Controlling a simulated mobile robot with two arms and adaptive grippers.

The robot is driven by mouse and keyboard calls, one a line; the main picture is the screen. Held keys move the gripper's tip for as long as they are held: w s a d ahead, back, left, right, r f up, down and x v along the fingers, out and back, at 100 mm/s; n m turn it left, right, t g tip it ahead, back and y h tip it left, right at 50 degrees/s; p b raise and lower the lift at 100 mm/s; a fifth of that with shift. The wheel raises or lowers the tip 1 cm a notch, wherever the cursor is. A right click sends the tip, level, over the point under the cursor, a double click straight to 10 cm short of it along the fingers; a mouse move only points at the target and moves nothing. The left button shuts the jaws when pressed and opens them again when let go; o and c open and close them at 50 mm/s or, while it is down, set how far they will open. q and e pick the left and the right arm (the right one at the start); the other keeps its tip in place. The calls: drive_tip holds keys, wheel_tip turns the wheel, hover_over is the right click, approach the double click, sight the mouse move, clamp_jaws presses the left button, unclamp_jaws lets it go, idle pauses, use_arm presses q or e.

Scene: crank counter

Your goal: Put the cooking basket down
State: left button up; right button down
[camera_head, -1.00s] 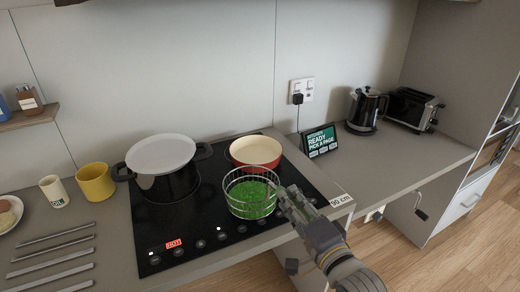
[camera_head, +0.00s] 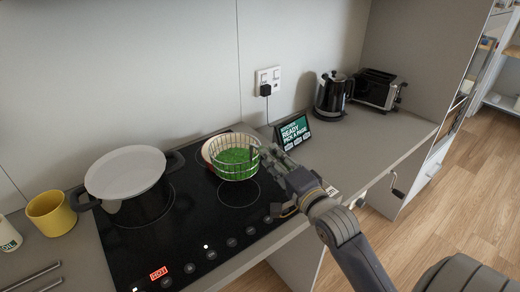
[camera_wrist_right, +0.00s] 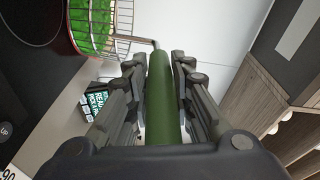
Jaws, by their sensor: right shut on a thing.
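My left gripper is not in view.
A lidded dark pot (camera_head: 140,205) stands on the black hob (camera_head: 185,235), left of the basket. A yellow mug (camera_head: 51,213) is further left. A small display (camera_head: 293,133), a kettle (camera_head: 332,95) and a toaster (camera_head: 378,88) stand right. The counter (camera_head: 385,140) before them is clear.

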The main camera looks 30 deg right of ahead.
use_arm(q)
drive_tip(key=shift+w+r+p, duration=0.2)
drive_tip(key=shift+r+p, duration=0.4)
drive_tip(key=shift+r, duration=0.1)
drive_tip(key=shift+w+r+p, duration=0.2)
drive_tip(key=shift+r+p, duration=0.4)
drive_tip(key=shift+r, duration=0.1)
use_arm(e)
drive_tip(key=w+d+f, duration=0.2)
drive_tip(key=w+f, duration=0.2)
drive_tip(key=w, duration=0.5)
drive_tip(key=shift+d+f, duration=0.15)
drive_tip(key=shift+d, duration=0.05)
drive_tip(key=c, duration=1.4)
unclamp_jaws()
drive_tip(key=shift+s+f, duration=0.1)
drive_tip(key=shift+f, duration=0.1)
drive_tip(key=shift+r, duration=0.1)
drive_tip(key=shift+s, duration=0.1)
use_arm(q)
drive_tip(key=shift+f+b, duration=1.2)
use_arm(e)
drive_tip(key=s, duration=1.1)
drive_tip(key=shift+s+a+r, duration=0.15)
drive_tip(key=shift+s+a, duration=0.25)
drive_tip(key=shift+a, duration=0.05)
